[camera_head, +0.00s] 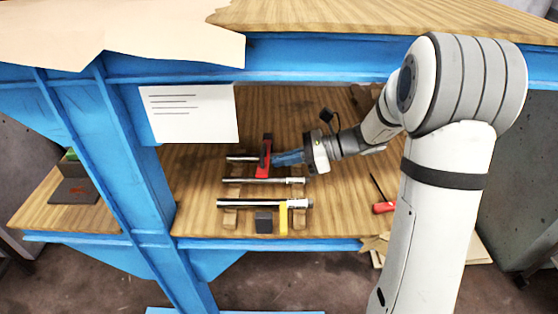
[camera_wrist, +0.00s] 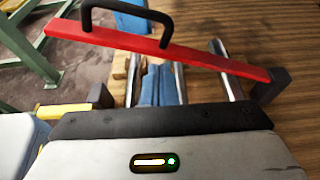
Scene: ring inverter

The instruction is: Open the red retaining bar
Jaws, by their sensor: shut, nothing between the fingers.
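The red retaining bar (camera_head: 265,157) lies across the far end of the metal rods on the wooden shelf in the head view. In the wrist view the red bar (camera_wrist: 160,49) runs slantwise across the picture, with a black handle (camera_wrist: 88,17) on it. Its right end is at a dark block (camera_wrist: 269,86). My gripper (camera_head: 276,159) has blue fingers and is shut and empty, with its tips close beside the bar. In the wrist view my gripper (camera_wrist: 158,72) points at the middle of the bar; I cannot tell whether it touches.
Metal rods (camera_head: 262,181) rest on wooden supports. A yellow bar (camera_head: 283,219) and a dark grey block (camera_head: 264,222) are at the front. A red-handled screwdriver (camera_head: 384,208) lies right. A blue post (camera_head: 128,150) and upper beam (camera_head: 330,62) frame the shelf.

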